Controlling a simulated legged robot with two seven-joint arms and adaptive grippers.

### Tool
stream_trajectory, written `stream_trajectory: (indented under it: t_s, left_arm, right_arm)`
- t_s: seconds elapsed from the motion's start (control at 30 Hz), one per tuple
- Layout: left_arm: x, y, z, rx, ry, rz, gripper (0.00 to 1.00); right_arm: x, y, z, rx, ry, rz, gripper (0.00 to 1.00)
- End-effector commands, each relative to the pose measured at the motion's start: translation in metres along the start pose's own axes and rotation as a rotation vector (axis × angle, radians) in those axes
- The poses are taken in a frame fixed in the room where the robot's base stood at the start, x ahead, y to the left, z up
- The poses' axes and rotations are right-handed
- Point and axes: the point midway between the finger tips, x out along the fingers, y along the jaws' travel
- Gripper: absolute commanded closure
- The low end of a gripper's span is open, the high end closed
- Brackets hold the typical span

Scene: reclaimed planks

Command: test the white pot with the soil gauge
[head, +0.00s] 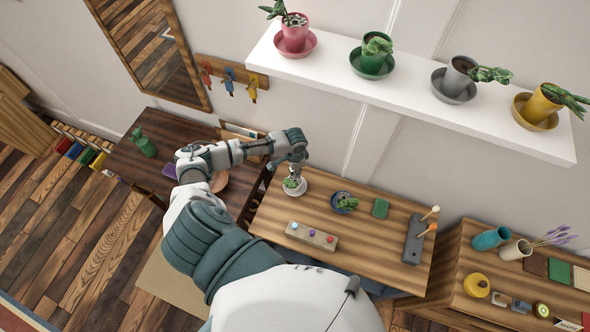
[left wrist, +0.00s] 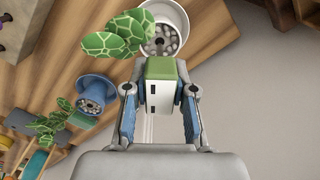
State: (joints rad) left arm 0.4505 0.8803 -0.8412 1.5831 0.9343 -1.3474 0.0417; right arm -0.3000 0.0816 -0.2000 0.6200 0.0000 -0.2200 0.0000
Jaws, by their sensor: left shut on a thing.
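The white pot (head: 295,189) stands on the wooden table near its back left corner, with a green plant in it. My left gripper (head: 298,164) is just above it. In the left wrist view, the left gripper (left wrist: 160,100) is shut on the soil gauge (left wrist: 160,87), a small box with a green end and a white face with two dark slots. The white pot (left wrist: 172,15) shows beyond the gauge, with pale pebbles and patterned green leaves. The gauge's tip is hard to make out, so I cannot tell whether it touches the pebbles. My right gripper is not in view.
A blue pot (head: 344,202) with a plant stands right of the white pot. A green block (head: 380,208), a wooden bar with coloured knobs (head: 312,236) and a dark tool holder (head: 413,244) share the table (head: 364,245). A white shelf (head: 420,97) with several potted plants hangs above.

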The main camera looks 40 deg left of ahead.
Motion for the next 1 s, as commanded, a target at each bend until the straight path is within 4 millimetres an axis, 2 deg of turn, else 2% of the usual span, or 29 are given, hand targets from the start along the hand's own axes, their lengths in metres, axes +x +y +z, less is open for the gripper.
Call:
stream_trajectory:
  t_s: [1.0]
  left_arm:
    - [0.025,0.000,0.000,0.000,-0.001,0.000,1.00]
  right_arm:
    - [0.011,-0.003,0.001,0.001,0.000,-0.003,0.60]
